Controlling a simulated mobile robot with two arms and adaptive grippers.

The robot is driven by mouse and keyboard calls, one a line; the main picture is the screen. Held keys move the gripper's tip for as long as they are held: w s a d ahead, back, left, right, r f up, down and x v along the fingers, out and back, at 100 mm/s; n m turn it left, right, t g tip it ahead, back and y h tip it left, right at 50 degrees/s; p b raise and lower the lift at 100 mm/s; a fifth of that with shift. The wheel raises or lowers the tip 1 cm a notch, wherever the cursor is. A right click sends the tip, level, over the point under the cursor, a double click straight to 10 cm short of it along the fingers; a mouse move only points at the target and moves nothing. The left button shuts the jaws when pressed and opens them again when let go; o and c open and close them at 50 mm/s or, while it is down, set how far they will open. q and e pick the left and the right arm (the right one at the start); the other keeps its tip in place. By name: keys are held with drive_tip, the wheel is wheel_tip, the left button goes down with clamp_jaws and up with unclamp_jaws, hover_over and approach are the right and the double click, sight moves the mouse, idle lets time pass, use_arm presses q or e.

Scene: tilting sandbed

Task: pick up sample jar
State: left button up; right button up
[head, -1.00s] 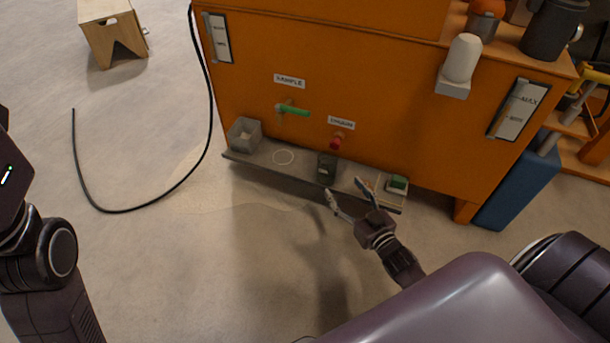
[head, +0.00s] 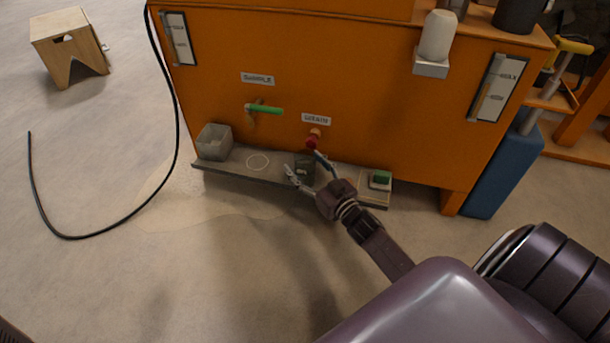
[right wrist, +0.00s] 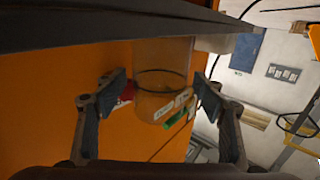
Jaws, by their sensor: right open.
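My right gripper (head: 303,164) is open, with one finger on each side of the jar in the head view. In the right wrist view the jar (right wrist: 162,78) looks clear and tan-tinted, and sits between the open fingers (right wrist: 157,93). A gap shows on both sides, so the fingers look apart from it. My left gripper is out of view.
A red drain valve (head: 313,139) is just above the jar, and a green-handled sample valve (head: 264,110) is to its left. A black hose (head: 112,222) lies on the floor.

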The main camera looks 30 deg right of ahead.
drive_tip(key=c, duration=1.3)
drive_tip(key=shift+o, duration=0.2)
drive_tip(key=shift+r, duration=0.1)
